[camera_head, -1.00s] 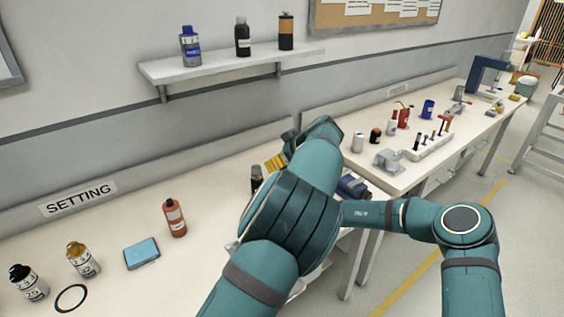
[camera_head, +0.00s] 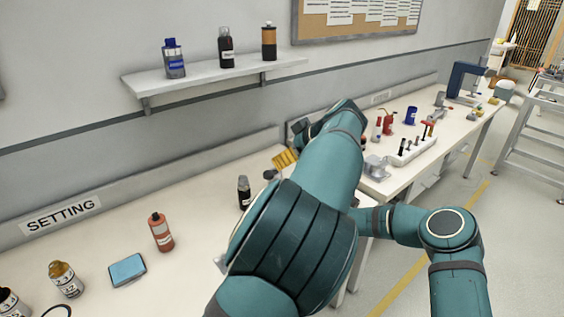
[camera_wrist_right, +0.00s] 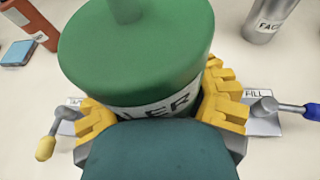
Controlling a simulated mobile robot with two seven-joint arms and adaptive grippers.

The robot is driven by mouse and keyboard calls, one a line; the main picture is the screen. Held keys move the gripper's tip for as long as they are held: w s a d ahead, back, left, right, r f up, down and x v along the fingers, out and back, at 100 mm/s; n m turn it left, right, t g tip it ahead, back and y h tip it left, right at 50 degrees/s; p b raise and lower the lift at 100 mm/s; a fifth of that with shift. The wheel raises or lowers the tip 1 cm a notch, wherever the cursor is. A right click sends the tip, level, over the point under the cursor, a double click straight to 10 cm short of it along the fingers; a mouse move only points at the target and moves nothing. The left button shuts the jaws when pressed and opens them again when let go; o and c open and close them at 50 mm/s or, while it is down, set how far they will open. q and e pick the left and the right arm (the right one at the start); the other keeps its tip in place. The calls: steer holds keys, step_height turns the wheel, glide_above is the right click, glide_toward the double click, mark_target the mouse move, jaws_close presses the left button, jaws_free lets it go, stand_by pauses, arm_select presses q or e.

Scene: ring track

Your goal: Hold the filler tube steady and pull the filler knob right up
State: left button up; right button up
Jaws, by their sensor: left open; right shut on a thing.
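In the right wrist view a green cylinder (camera_wrist_right: 135,50), taken as the filler tube, stands upright. It has a white label whose readable letters are "LER". A green stem (camera_wrist_right: 125,10) rises from its top and leaves the picture, so no knob at its end shows. My right gripper (camera_wrist_right: 158,108) has its yellow pads shut on the tube's sides. In the head view my left gripper (camera_head: 286,160) is open, with yellow pads showing at the left of my raised wrist. My left arm hides the filler and my right gripper there.
Below the tube are a blue-tipped lever (camera_wrist_right: 295,107) beside a "FILL" label and a yellow-tipped lever (camera_wrist_right: 50,138). A dark bottle (camera_head: 244,192), a red bottle (camera_head: 161,232) and a blue pad (camera_head: 128,270) stand or lie on the bench. A shelf (camera_head: 215,75) hangs above.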

stand_by(0.4)
steer(key=o, duration=1.5)
